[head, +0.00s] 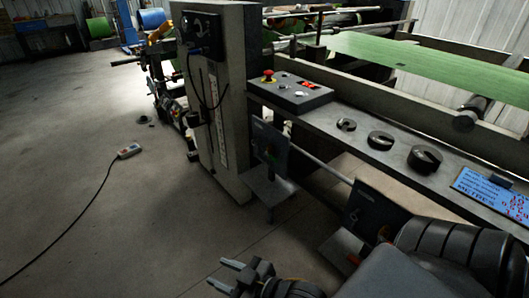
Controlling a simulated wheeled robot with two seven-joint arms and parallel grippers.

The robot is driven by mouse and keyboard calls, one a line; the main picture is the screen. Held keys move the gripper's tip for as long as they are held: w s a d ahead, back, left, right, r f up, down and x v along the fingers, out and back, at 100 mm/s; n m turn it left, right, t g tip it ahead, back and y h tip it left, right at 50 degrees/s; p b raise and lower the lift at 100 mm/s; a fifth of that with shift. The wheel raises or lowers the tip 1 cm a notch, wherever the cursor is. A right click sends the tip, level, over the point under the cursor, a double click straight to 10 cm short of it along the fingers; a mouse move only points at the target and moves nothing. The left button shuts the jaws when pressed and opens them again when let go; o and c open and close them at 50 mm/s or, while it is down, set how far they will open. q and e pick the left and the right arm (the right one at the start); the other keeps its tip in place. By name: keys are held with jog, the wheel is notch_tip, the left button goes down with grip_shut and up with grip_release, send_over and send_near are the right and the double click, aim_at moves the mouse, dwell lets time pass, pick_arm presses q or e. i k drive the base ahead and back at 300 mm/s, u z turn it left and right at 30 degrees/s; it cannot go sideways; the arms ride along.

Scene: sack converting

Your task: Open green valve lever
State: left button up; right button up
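A small green part (272,153), which looks like the green valve lever, sits on a dark upright plate (266,140) below the machine's control shelf. It is small and dark, so its setting cannot be told. My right gripper (220,273) is at the bottom of the head view, low over the floor and pointing left. Its two fingers are apart with nothing between them. It is well below and a little left of the green part, clear of it. My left gripper is not in view.
A second dark plate (366,212) stands nearer my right arm. A control box with a red button (268,75) and several black round weights (425,158) lie on the grey shelf (350,122). A grey post (225,100) rises left. A cabled pendant (129,151) lies on open floor.

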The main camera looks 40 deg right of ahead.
aim_at(270, 156)
jog(key=z, duration=0.55)
jog(key=i, duration=1)
jog(key=z, duration=0.8)
